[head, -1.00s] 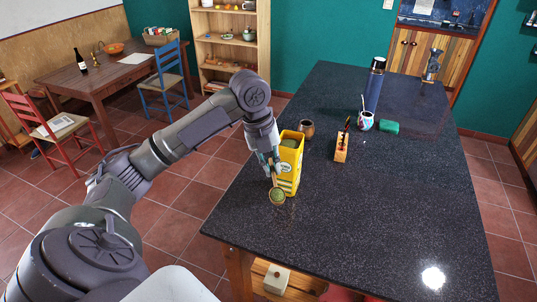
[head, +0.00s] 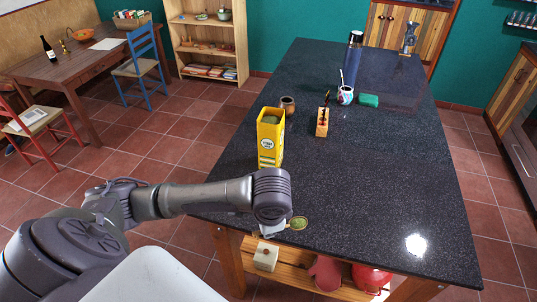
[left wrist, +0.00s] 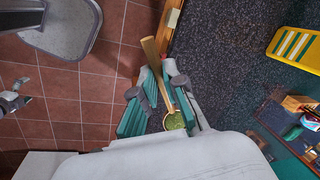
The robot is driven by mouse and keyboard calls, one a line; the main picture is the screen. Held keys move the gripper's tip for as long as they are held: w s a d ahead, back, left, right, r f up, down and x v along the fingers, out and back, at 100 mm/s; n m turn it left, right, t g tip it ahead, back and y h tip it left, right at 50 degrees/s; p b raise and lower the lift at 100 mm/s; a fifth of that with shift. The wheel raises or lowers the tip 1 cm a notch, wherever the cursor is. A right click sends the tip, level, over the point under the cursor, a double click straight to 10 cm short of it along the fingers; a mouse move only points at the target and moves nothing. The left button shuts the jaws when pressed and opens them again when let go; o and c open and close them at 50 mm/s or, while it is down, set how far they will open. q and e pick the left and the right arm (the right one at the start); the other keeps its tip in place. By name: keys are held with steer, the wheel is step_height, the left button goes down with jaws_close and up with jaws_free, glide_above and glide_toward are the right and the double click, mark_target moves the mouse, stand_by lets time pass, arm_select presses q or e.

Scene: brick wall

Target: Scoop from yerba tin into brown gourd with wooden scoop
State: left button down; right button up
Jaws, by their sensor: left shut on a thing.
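The yellow yerba tin (head: 268,151) stands upright and open on the dark counter, with green contents near its top. The brown gourd (head: 288,107) stands just behind it to the right. My left gripper (head: 272,229), mostly hidden by my arm, is at the counter's near edge. It is shut on the wooden scoop, whose bowl (head: 299,223) holds green yerba. In the left wrist view my left gripper (left wrist: 160,108) grips the scoop's handle (left wrist: 152,55), and the tin (left wrist: 294,47) is at the right. A gripper-like part (left wrist: 12,100), probably my right gripper, shows at the far left.
A wooden stand with utensils (head: 322,122), a patterned cup with a straw (head: 345,95), a green block (head: 369,100) and a dark blue flask (head: 353,55) stand farther back. The counter's (head: 380,190) front and right are clear.

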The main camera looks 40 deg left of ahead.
arm_select(q)
steer(key=s+d+f+n+b, duration=0.1)
steer(key=s+f+n+b, duration=0.1)
steer(key=f+b, duration=0.2)
steer(key=s+d+f+n+g+b, duration=0.1)
steer(key=d+f+n+b, duration=0.1)
steer(key=f+b, duration=0.3)
steer(key=s+d+f+n+b, duration=0.2)
steer(key=f+n+b, duration=0.1)
steer(key=f, duration=0.5)
steer(key=shift+s+n+y+b, duration=0.3)
steer(key=shift+n+y+b, duration=0.1)
steer(key=shift+b, duration=0.35)
steer(key=shift+d, duration=0.1)
